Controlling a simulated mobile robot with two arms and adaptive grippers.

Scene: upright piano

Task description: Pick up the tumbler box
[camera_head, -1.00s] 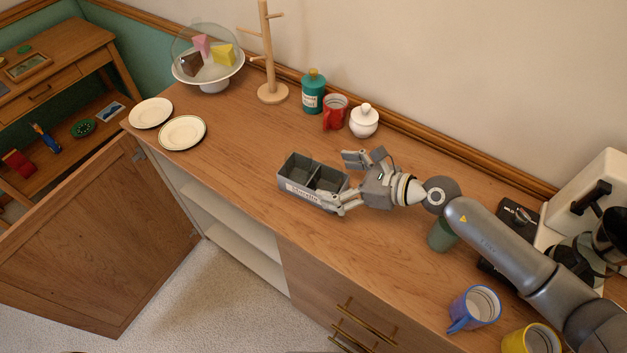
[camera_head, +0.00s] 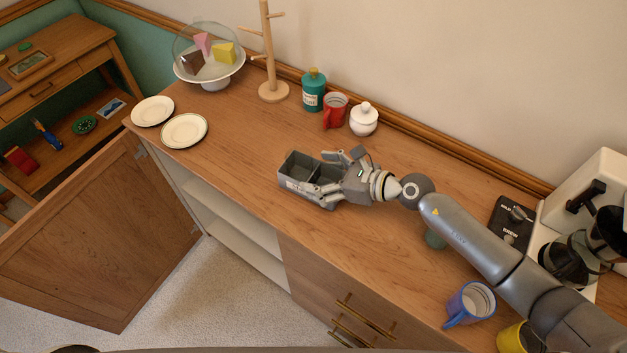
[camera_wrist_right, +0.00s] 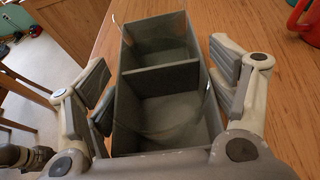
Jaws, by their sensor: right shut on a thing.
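The tumbler box (camera_head: 298,165) is a grey open box with two compartments and a pale label on its front side. It stands upright on the wooden counter and looks empty. My right gripper (camera_head: 335,176) is around its right end, shut on the box's two long sides. In the right wrist view the box (camera_wrist_right: 160,82) lies between the fingers of the right gripper (camera_wrist_right: 165,95). The label is partly hidden by a finger. My left gripper is not in view.
Behind the box stand a teal bottle (camera_head: 313,92), a red mug (camera_head: 335,111) and a white sugar pot (camera_head: 364,122). Two plates (camera_head: 184,131) lie to the left. A cabinet door hangs open.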

